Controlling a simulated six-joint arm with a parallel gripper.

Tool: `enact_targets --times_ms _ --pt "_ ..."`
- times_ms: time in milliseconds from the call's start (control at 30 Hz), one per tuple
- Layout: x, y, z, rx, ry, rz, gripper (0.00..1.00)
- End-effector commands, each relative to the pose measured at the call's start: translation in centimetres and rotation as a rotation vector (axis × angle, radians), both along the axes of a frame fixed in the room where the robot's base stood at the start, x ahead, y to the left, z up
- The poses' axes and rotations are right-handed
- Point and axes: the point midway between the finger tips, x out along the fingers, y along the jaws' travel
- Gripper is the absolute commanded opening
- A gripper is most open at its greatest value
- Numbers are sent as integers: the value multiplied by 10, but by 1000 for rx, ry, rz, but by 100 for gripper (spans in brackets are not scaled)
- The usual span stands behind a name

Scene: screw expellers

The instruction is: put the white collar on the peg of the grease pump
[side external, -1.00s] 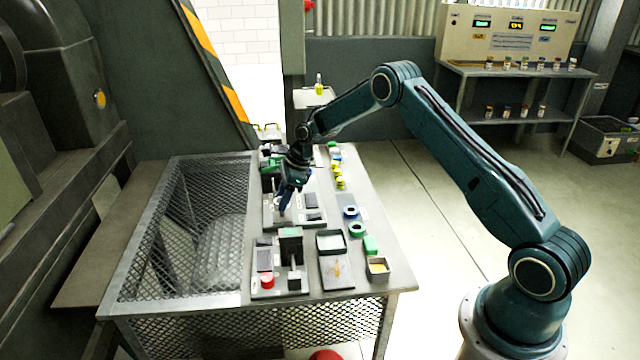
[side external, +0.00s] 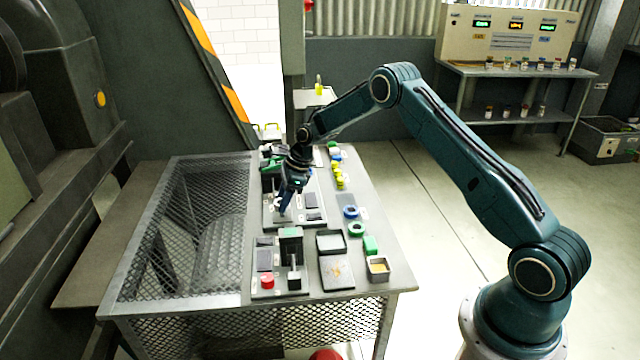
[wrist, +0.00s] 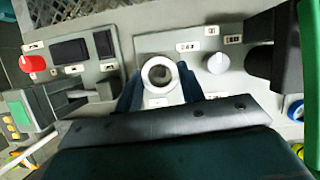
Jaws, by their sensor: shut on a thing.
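The white collar (wrist: 147,73) is a thick ring. In the wrist view it sits between the blue fingers of my gripper (wrist: 160,88), which is shut on it. Grey shows through its hole; I cannot tell whether this is the peg or the panel behind. In the side external view my gripper (side external: 283,208) points down at the rear grey panel (side external: 270,220) on the bench, and the collar is too small there to make out clearly. No peg can be picked out with certainty, and no readable label identifies the grease pump.
A pale round knob (wrist: 216,62) is right of the collar, and a dark block (wrist: 262,67) stands farther right. A red knob (side external: 267,281) is on the front panel. Blue (side external: 350,211) and green (side external: 356,229) rings and an open tray (side external: 331,243) lie at right.

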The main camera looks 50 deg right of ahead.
Motion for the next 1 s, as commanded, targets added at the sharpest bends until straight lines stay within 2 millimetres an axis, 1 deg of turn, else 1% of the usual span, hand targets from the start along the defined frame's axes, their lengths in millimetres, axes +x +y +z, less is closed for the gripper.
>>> enact_targets --times_ms 433,1000 --pt "0 0 -1 0 0 0 14" --pt "0 0 -12 1 1 0 14"
